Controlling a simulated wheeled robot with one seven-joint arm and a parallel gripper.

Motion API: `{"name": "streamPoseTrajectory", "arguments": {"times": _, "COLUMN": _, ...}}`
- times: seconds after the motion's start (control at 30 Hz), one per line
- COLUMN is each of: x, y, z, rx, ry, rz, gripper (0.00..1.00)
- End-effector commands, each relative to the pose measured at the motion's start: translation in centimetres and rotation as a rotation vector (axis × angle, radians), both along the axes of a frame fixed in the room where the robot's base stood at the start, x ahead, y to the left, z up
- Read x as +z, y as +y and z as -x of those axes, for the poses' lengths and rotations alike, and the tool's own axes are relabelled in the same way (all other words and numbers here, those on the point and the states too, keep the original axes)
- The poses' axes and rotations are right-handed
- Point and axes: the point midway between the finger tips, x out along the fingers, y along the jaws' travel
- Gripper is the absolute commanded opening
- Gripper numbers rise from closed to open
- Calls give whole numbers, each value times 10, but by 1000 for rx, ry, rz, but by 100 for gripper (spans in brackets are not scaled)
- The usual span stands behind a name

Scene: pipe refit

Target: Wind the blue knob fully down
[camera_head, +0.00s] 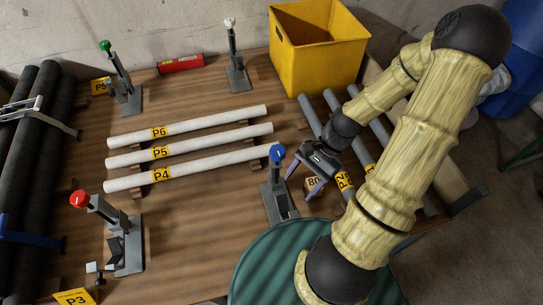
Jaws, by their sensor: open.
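The blue knob (277,153) sits on top of a grey clamp stand (279,200) near the middle of the table, in the head view. A grey screw shaft shows below the knob. My gripper (302,180) is just right of the knob, its two purple fingers spread apart and pointing down and left. The gripper looks empty, and a gap shows between it and the knob. How far apart they are in depth I cannot tell.
White pipes P6 (200,124), P5 (200,145) and P4 (210,170) lie left of the blue-knob stand. Stands with red (79,198), green (105,46) and white (229,22) knobs stand around them. A yellow bin (318,60) is at the back. Grey pipes lie under my arm.

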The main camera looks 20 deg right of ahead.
Motion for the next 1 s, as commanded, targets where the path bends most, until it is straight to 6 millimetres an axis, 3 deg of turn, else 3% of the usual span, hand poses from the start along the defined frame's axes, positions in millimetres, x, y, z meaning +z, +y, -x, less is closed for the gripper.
{"name": "streamPoseTrajectory", "arguments": {"times": 0.03, "x": -13, "y": -1, "z": -1, "rx": -67, "ry": 26, "rz": -55, "gripper": 65}}
{"name": "streamPoseTrajectory", "arguments": {"times": 0.1, "x": -20, "y": -2, "z": -3, "rx": -153, "ry": 61, "rz": -129, "gripper": 65}}
{"name": "streamPoseTrajectory", "arguments": {"times": 0.33, "x": -30, "y": -13, "z": -18, "rx": -427, "ry": 136, "rz": -393, "gripper": 65}}
{"name": "streamPoseTrajectory", "arguments": {"times": 0.6, "x": -17, "y": -58, "z": -36, "rx": -712, "ry": 146, "rz": -735, "gripper": 65}}
{"name": "streamPoseTrajectory", "arguments": {"times": 0.8, "x": 0, "y": -96, "z": -37, "rx": -835, "ry": 116, "rz": -916, "gripper": 65}}
{"name": "streamPoseTrajectory", "arguments": {"times": 1.0, "x": 6, "y": -104, "z": -36, "rx": -854, "ry": 110, "rz": -951, "gripper": 65}}
